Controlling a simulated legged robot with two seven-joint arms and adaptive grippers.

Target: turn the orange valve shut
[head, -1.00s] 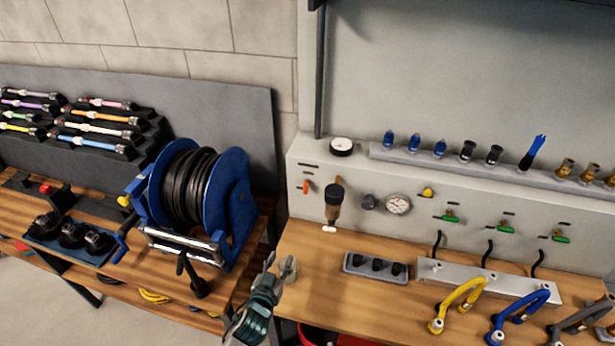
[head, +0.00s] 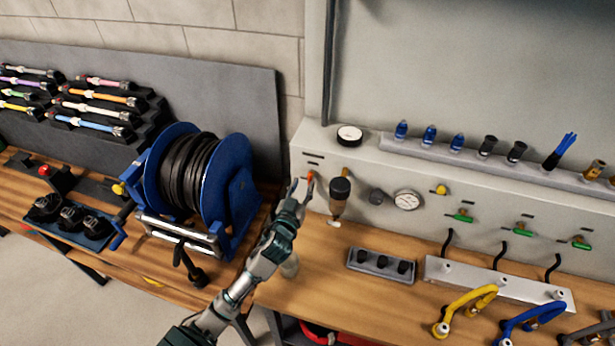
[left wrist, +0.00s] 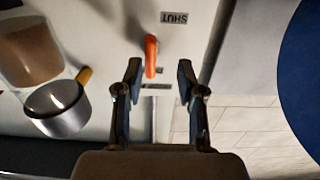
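The orange valve (head: 310,179) is a small lever on the left end of the pale panel. In the left wrist view its orange handle (left wrist: 151,56) points away from the panel's lower edge, near a SHUT label (left wrist: 174,18) that reads upside down. My left gripper (head: 301,188) is at the valve, partly covering it in the head view. In the left wrist view the left gripper (left wrist: 160,72) is open, with the handle between its fingertips, nearer the left one. I cannot tell if either finger touches it. My right gripper is not in view.
A filter with an amber bowl (head: 339,200) stands close right of the valve. The blue hose reel (head: 232,195) is left of my left arm. A gauge (head: 408,199) and green valves (head: 462,215) are further right.

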